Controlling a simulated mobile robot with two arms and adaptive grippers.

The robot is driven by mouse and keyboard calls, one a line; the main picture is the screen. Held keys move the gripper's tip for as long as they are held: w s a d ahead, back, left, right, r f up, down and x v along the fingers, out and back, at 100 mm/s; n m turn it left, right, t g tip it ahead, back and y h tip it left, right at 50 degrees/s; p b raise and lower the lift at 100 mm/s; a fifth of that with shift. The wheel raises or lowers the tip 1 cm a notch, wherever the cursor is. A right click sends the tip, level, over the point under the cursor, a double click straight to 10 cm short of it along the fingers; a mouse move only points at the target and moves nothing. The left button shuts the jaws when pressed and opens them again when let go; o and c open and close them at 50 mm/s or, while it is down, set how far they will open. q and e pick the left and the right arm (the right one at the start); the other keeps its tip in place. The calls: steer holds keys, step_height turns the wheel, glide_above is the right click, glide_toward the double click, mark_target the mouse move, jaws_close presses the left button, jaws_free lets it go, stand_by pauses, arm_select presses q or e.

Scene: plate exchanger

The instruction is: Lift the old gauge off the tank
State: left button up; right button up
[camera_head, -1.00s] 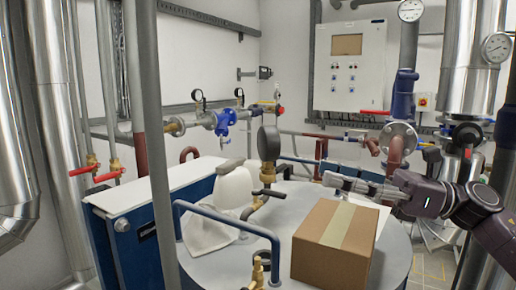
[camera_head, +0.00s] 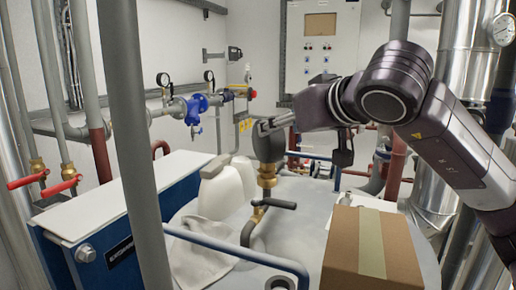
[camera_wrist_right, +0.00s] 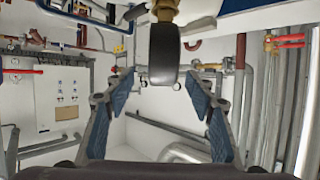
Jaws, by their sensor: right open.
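The old gauge (camera_head: 267,144) is a dark round dial on a brass fitting (camera_head: 267,178), upright on top of the pale tank (camera_head: 300,200). In the right wrist view the gauge (camera_wrist_right: 165,55) shows edge-on, with its brass fitting (camera_wrist_right: 165,12) at the top of the picture. In the wrist view the right gripper (camera_wrist_right: 158,80) is open, with blue-padded fingers on either side of the gauge and visible gaps. My left gripper is not in view.
A cardboard box (camera_head: 372,250) sits on the tank at the right. A blue rail (camera_head: 235,255) and grey post (camera_head: 135,150) stand in front.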

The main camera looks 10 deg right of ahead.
steer(key=p+x, duration=0.1)
steer(key=x, duration=0.1)
steer(key=p+x, duration=0.1)
steer(key=x, duration=0.1)
steer(key=p+x, duration=0.1)
steer(key=x, duration=0.1)
steer(key=shift+s+a+f, duration=0.1)
steer(key=shift+a+f, duration=0.15)
steer(key=shift+a, duration=0.05)
steer(key=shift+w+a+f+p, duration=0.1)
steer(key=shift+w+f+p, duration=0.25)
steer(key=shift+w, duration=0.2)
jaws_close()
steer(key=shift+r, duration=0.1)
